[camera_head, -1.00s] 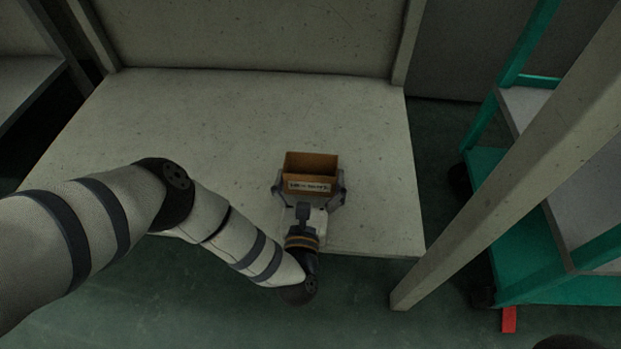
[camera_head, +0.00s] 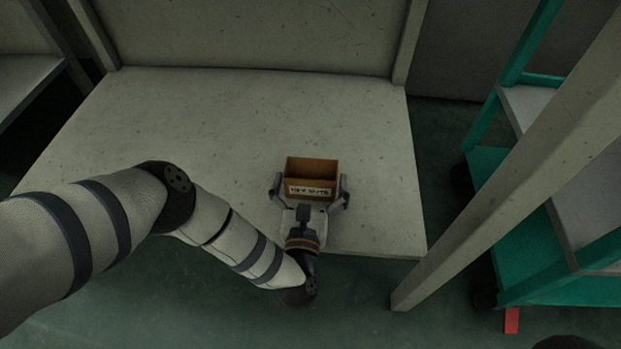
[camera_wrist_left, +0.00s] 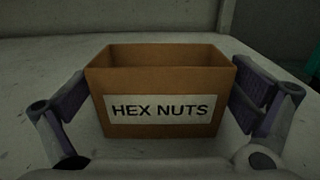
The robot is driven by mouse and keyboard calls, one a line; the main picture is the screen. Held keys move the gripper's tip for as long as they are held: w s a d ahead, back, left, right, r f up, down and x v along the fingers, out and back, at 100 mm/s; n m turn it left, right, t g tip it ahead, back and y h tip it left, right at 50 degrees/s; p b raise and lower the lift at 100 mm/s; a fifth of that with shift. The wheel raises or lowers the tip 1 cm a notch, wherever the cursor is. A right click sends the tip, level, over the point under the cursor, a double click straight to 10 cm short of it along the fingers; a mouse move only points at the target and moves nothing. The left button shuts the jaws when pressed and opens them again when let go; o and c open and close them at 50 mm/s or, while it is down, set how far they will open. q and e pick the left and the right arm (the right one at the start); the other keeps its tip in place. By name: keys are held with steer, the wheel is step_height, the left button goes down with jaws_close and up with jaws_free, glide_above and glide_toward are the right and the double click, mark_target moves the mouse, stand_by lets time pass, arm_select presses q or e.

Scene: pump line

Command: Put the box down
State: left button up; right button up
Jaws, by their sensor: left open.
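An open-topped brown box (camera_head: 311,178) sits upright on the pale tabletop (camera_head: 220,125), near its front edge. In the left wrist view the box (camera_wrist_left: 165,92) has a white label reading HEX NUTS. My left gripper (camera_head: 310,190) is around the box from the front, one finger on each side. In the left wrist view its fingers (camera_wrist_left: 158,100) stand apart from the box, with a gap on both sides. The inside bottom of the box is hidden. My right gripper is not in view.
A green cart (camera_head: 540,240) with grey shelves stands at the right, behind a slanting pale post (camera_head: 500,170). The tabletop is clear behind and left of the box. A back panel (camera_head: 250,35) closes the far side.

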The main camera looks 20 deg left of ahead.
arm_select(q)
steer(key=shift+r+p, duration=0.4)
steer(key=shift+p, duration=0.05)
steer(key=p+v, duration=0.1)
steer(key=v, duration=0.2)
steer(key=p+v, duration=0.1)
steer(key=v, duration=0.3)
steer(key=p+v, duration=0.2)
steer(key=v, duration=0.2)
steer(key=shift+r, duration=0.35)
steer(key=shift+s+d+f, duration=0.1)
steer(key=shift+s+d, duration=0.05)
steer(key=shift+s, duration=0.3)
